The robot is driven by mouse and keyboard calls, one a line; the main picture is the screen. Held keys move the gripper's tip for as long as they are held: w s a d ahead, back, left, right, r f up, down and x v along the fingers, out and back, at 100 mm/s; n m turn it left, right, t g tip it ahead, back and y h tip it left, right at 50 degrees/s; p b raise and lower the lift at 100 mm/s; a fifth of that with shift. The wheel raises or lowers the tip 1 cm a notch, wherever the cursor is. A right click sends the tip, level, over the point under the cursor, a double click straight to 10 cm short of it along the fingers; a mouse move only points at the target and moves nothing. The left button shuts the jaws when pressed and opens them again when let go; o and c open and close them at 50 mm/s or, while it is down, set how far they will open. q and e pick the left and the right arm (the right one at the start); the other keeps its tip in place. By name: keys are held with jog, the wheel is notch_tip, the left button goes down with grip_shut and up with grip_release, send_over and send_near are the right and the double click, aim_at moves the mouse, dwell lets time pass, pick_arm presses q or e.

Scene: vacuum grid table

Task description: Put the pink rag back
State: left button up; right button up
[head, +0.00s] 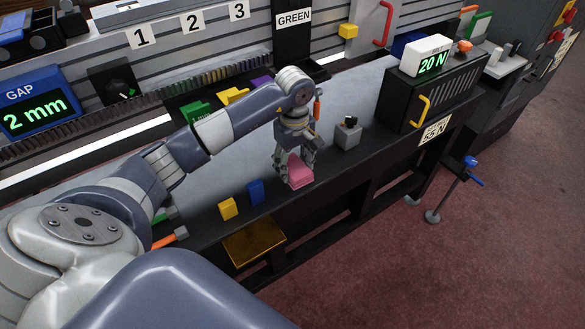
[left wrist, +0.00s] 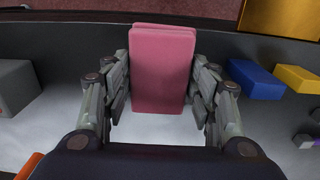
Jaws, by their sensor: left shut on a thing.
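The pink rag (head: 299,172) is a folded pink block near the front edge of the table, in the head view. My left gripper (head: 294,158) reaches down from above and is shut on it. In the left wrist view the pink rag (left wrist: 162,70) stands between the two fingers of my left gripper (left wrist: 162,95), with a finger along each side. Whether the rag touches the table cannot be told. My right gripper is not in view.
A blue block (head: 255,192) and a yellow block (head: 228,209) stand left of the rag. A grey block with a black knob (head: 348,133) stands to the right. A black cabinet (head: 430,98) with a yellow handle is at the table's right end. A yellow tray (head: 254,241) sits below the front edge.

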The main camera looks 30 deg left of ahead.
aim_at(292, 165)
pick_arm(q)
jog(key=shift+w+a+f, duration=0.1)
jog(key=shift+a+f, duration=0.05)
jog(key=shift+a, duration=0.25)
notch_tip(292, 165, down, 3)
jog(key=shift+r+p, duration=0.2)
jog(key=shift+p, duration=0.45)
jog(key=shift+f, duration=0.25)
jog(key=shift+f, duration=0.1)
jog(key=shift+f, duration=0.1)
jog(key=o, duration=1)
jog(key=shift+o, duration=0.2)
